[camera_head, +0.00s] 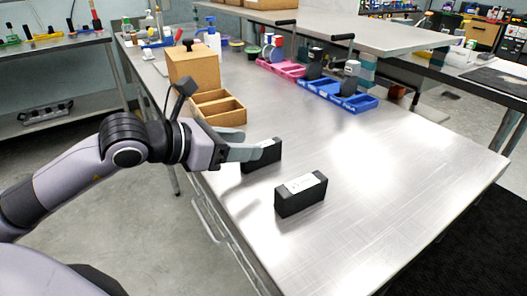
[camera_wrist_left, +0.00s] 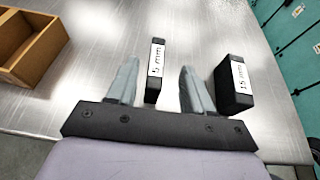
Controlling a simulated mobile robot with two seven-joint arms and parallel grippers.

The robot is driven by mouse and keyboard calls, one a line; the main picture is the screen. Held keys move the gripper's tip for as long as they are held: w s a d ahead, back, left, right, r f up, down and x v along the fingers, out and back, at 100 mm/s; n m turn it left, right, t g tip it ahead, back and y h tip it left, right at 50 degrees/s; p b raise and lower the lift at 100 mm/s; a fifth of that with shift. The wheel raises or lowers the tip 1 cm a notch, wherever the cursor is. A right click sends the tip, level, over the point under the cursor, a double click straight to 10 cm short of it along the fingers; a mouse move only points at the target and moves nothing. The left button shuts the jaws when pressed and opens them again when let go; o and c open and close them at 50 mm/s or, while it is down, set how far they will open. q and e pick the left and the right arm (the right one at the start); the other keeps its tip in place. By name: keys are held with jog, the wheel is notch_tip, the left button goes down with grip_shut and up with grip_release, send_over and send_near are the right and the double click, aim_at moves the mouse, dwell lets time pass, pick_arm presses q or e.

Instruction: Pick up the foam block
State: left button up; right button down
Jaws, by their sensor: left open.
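Two black blocks with white labels stand on the metal table. The thinner block (camera_head: 263,158) is marked "5 mm" in the left wrist view (camera_wrist_left: 153,85). The thicker block (camera_head: 300,196) is marked "15 mm" there (camera_wrist_left: 234,88). My left gripper (camera_head: 256,149) is open at the thinner block. In the left wrist view its two grey fingers (camera_wrist_left: 159,72) lie on either side of that block, with a gap showing on both sides. The thicker block is to the right of the fingers there. In the head view the fingers hide part of the thinner block. My right gripper is not in view.
A brown divided tray (camera_head: 219,111) and a cardboard box (camera_head: 193,68) stand behind my left gripper. Pink bins (camera_head: 283,69) and blue bins (camera_head: 350,101) line the far side. The table's right and near parts are clear.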

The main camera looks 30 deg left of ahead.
pick_arm(q)
jog(key=shift+p+x, duration=0.7)
jog(key=shift+x, duration=2.15)
jog(key=shift+a+f, duration=0.2)
jog(key=shift+c, duration=0.3)
grip_shut()
